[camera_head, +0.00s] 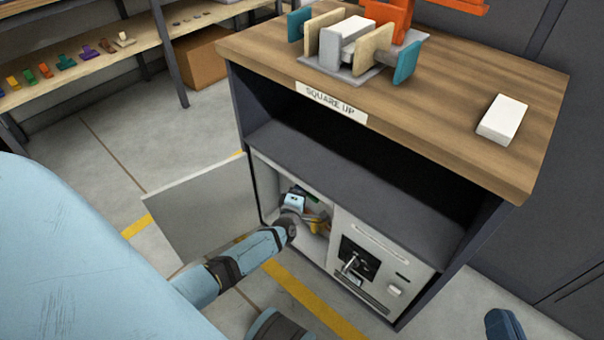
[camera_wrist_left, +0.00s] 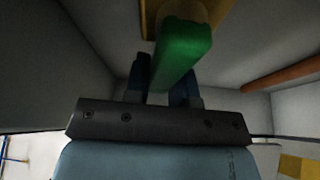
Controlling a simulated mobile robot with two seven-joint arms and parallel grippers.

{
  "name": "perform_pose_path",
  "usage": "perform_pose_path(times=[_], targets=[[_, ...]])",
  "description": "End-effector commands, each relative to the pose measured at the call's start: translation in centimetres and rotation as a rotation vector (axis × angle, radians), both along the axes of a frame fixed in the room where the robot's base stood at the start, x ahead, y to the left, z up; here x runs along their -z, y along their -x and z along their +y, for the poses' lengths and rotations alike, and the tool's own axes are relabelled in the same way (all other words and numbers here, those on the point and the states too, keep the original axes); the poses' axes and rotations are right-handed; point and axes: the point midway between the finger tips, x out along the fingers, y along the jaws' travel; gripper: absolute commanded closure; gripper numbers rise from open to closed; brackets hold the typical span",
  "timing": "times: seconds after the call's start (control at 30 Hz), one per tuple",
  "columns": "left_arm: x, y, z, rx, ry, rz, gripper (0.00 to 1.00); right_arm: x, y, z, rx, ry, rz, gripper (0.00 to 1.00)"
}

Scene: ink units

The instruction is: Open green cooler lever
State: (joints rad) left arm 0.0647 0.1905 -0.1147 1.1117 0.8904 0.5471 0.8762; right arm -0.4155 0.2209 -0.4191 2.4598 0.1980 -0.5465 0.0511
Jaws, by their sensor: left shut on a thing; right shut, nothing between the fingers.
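The green lever (camera_wrist_left: 182,50) fills the upper middle of the left wrist view, on an ochre mount (camera_wrist_left: 150,12). My left gripper (camera_wrist_left: 165,88) is shut on it, one dark blue finger on each side. In the head view my left arm reaches into the open lower-left compartment of the cabinet, and the left gripper (camera_head: 294,202) is partly hidden inside. Only a small bit of green (camera_head: 313,198) shows there. My right gripper (camera_head: 503,325) shows as dark blue fingers at the bottom right edge, shut and empty, away from the cabinet.
The compartment door (camera_head: 200,208) stands open to the left. A panel with a metal handle (camera_head: 352,264) is right of the compartment. An orange pipe (camera_wrist_left: 285,74) runs inside at the right. The wooden top (camera_head: 440,115) carries a fixture and a white block (camera_head: 502,119).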

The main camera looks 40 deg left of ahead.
Motion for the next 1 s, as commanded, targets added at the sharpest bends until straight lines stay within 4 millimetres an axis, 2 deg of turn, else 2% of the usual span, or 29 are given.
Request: perform_pose_path(times=[0.47,0.5,0.6,0.87,1.0], targets=[[0.22,0.08,-0.1,0.002,0.02,0.004,1.0,-0.46,-0.34,0.03,0.0,-0.001,-0.015,1.0],[0.22,0.07,-0.11,0.002,0.02,0.004,0.74,-0.45,-0.33,0.03,0.0,-0.001,-0.014,1.0],[0.21,0.07,-0.1,0.002,0.019,0.003,0.51,-0.37,-0.26,0.03,0.0,-0.001,-0.011,1.0],[0.12,0.02,-0.04,0.001,0.016,0.002,0.51,-0.15,0.03,0.05,0.0,-0.005,-0.002,1.0],[-0.21,0.0,-0.03,0.001,-0.039,-0.003,0.51,-0.2,-0.03,0.05,0.001,-0.005,-0.004,1.0]])
